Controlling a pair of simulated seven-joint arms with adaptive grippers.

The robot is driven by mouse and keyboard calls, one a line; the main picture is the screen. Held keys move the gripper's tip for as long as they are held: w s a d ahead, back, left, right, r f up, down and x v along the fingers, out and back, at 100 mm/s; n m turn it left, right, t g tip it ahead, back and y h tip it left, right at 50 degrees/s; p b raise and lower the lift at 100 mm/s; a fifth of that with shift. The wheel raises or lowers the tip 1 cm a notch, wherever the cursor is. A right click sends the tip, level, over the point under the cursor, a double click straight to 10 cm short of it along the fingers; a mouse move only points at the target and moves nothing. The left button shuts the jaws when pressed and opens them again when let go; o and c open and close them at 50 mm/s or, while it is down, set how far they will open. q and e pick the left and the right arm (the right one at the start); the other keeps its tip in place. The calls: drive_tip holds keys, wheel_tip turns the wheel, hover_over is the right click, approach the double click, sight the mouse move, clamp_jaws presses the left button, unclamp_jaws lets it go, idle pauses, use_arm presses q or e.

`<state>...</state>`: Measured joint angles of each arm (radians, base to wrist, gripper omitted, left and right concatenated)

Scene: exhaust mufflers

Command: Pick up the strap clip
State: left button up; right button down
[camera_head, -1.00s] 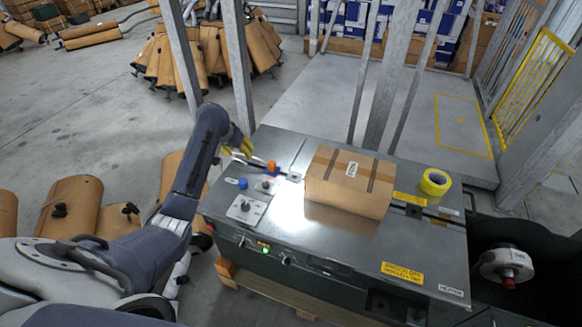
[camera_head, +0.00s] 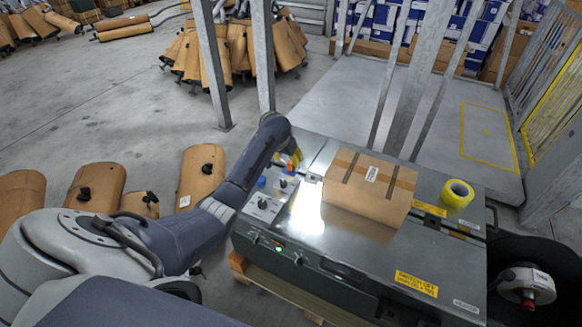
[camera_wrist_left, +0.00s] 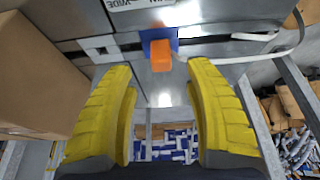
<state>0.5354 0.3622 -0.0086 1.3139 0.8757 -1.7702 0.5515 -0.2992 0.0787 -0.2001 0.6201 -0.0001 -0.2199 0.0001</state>
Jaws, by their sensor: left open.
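The strap clip appears to be the small orange block on a blue piece. In the left wrist view the orange block (camera_wrist_left: 160,55) lies just beyond the fingertips, near the middle. A pale strap runs from beside it to the right. In the head view a bit of orange (camera_head: 288,170) shows on the bench, partly hidden by my left arm. My left gripper (camera_head: 296,157) is over the bench's left part, with yellow fingers. In the left wrist view the gripper (camera_wrist_left: 164,78) is open, with nothing between its fingers. My right gripper is not in view.
A taped carton (camera_head: 370,190) sits on the metal bench (camera_head: 340,240), right of the left gripper. A yellow tape roll (camera_head: 457,193) lies farther right. Blue and black knobs are close to the gripper. Metal posts (camera_head: 266,55) stand behind the bench.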

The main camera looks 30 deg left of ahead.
sight(290, 163)
use_arm(q)
drive_tip(key=shift+x, duration=3.6)
drive_tip(key=shift+o, duration=0.2)
drive_tip(key=shift+a, duration=0.1)
drive_tip(key=shift+s, duration=0.1)
clamp_jaws()
